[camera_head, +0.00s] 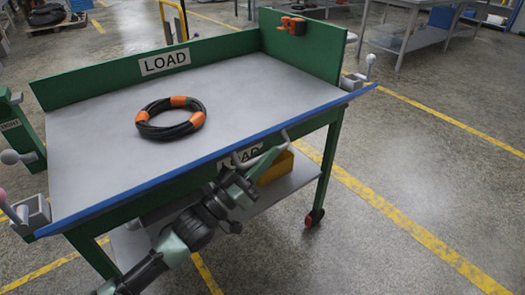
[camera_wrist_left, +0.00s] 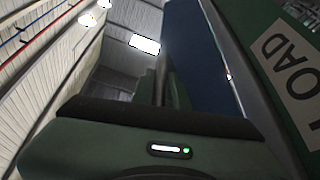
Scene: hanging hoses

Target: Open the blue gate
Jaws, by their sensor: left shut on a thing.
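The blue gate (camera_head: 120,198) shows as a long narrow blue strip along the near edge of the green LOAD cart's grey top (camera_head: 240,90). It also shows in the left wrist view as a blue face (camera_wrist_left: 195,50). A grey bar handle (camera_head: 284,138) sticks out at the gate's front, right of the middle. My left gripper (camera_head: 240,178) is at the cart's front, just below the strip, shut at the handle's lower left part; its fingers hide the exact contact. My right gripper is not in view.
A coiled black hose with orange bands (camera_head: 170,118) lies on the cart top. Ball-knob latches stand at the right corner (camera_head: 352,80) and left corner (camera_head: 30,212). A yellow bin (camera_head: 275,168) sits on the lower shelf. The floor right of the cart is clear.

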